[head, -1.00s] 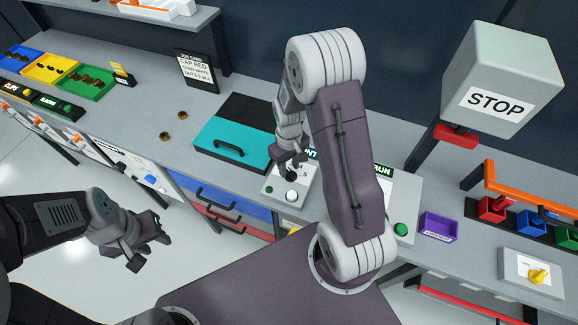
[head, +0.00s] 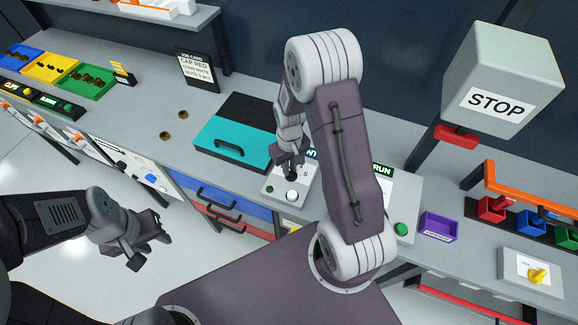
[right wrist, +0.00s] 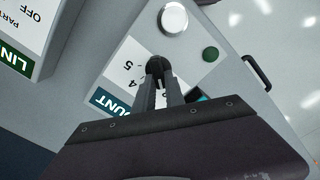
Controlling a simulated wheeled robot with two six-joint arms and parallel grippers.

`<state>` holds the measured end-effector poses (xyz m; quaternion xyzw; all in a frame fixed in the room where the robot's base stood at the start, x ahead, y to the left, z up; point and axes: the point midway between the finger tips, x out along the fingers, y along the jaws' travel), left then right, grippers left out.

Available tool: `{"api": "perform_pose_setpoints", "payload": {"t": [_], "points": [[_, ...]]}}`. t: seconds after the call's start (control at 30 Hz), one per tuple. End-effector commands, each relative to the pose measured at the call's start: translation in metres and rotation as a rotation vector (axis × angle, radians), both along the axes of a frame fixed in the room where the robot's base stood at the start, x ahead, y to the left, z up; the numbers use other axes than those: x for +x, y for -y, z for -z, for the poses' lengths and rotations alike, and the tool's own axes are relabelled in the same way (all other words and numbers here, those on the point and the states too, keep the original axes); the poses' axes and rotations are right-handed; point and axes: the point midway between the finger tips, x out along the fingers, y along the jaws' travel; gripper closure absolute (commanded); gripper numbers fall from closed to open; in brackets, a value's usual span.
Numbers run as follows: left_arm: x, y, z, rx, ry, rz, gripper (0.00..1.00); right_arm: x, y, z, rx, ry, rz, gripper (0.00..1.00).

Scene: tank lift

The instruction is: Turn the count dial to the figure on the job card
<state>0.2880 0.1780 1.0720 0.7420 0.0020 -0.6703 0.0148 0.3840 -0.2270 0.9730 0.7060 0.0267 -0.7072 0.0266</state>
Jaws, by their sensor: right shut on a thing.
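The count dial, a small black knob (head: 291,173), stands on a light grey count panel (head: 274,190). In the right wrist view the knob (right wrist: 157,65) sits between my right fingertips, with figures 4 and 5 printed beside it. My right gripper (head: 290,168) points down from above and is shut on the knob; its fingers partly hide the scale and the COUNT label. The job card (head: 197,73) is a dark-framed board at the back; its small lines seem to read cap red, cone white and nuts 5. My left gripper (head: 147,242) is open and empty, off the bench's front.
A white round button (head: 292,195) and a green one (right wrist: 210,54) are on the count panel. A teal lid with a black handle (head: 229,148) lies to its left.

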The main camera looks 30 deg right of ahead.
Motion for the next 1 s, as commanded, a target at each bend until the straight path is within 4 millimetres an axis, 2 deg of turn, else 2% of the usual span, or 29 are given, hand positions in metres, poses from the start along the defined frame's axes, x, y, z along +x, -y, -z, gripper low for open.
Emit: {"api": "perform_pose_setpoints", "payload": {"t": [1.0], "points": [[0.0, 0.0, -0.015, 0.0, 0.0, 0.0, 0.64, -0.003, 0.008, -0.002, -0.002, -0.001, 0.937, 1.0]]}}
